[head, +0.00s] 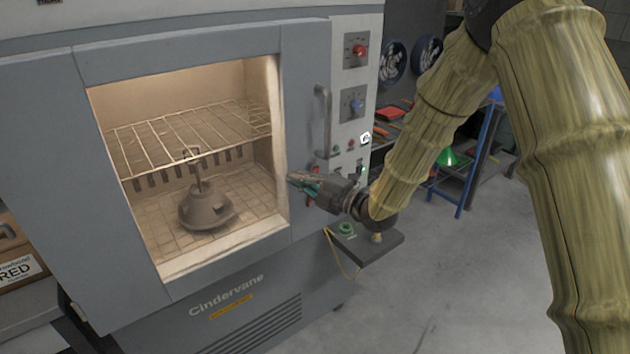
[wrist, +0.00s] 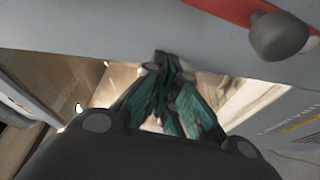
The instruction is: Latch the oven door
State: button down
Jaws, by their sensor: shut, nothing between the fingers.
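The grey oven door (head: 180,68) has a large window onto a lit chamber. It looks about flush with the oven front, but I cannot tell whether a gap is left. A vertical grey handle (head: 322,120) stands at its right. Red latch parts (head: 315,170) show just below the handle, partly hidden by my gripper (head: 291,179). In the wrist view a red strip (wrist: 228,12) with a dark rounded knob (wrist: 278,38) shows at upper right. My gripper is shut and empty, its green-padded fingers (wrist: 165,62) together close to the door's right side; contact is unclear.
A control panel (head: 355,85) with red and blue knobs is right of the handle. A small dark shelf (head: 375,246) juts out below my gripper. A blue-framed bench (head: 470,170) stands behind. Floor (head: 430,280) at right is clear. Inside are a wire rack (head: 185,135) and a bell-shaped object (head: 207,208).

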jog(key=shift+w+d+f+p, duration=0.25)
jog(key=shift+w+d, duration=0.3)
jog(key=shift+d, duration=0.3)
jog(key=shift+w+d+f+p, duration=0.1)
jog(key=shift+w+d+p, duration=0.15)
jog(key=shift+w+d, duration=0.45)
jog(key=shift+s+d, duration=0.1)
jog(key=shift+d, duration=0.1)
